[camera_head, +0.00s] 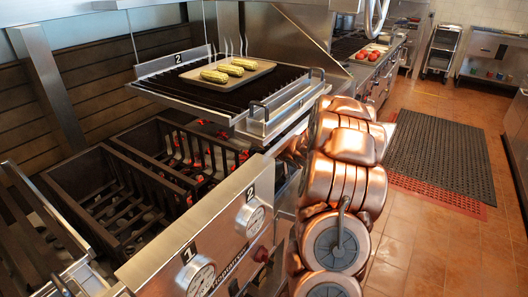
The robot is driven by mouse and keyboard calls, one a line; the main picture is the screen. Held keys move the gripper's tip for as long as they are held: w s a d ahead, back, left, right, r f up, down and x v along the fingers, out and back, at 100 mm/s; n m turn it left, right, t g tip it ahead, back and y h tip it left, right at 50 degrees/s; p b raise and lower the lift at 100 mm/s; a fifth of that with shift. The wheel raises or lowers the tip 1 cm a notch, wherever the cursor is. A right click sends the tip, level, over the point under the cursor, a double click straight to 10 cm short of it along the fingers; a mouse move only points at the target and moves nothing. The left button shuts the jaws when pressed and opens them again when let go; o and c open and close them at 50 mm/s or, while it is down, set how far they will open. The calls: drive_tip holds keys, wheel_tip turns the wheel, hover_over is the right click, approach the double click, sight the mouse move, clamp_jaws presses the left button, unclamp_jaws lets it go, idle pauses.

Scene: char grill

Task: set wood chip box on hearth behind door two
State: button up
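I cannot make out the wood chip box in this view. The steel grill front carries a plate marked 2 (250,192) above a round gauge, and a plate marked 1 with another gauge to its left. Behind this front lies the hearth, with black slatted iron baskets (112,195) and red glowing embers at the back. A raised grate marked 2 (215,97) hangs over the hearth's far part. My copper-coloured arm covers the right end of the grill front, and my gripper does not show. Whether door two is open cannot be told.
A tray (262,66) with several corn cobs (230,71) lies on the raised grate. A tray of red food (368,53) sits on the far counter. Dark and red floor mats (437,150) lie on the tiled floor at right, which is mostly clear.

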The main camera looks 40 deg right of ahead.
drive_tip(key=shift+r, duration=0.2)
drive_tip(key=p+v, duration=0.1)
drive_tip(key=v, duration=1.1)
idle(0.3)
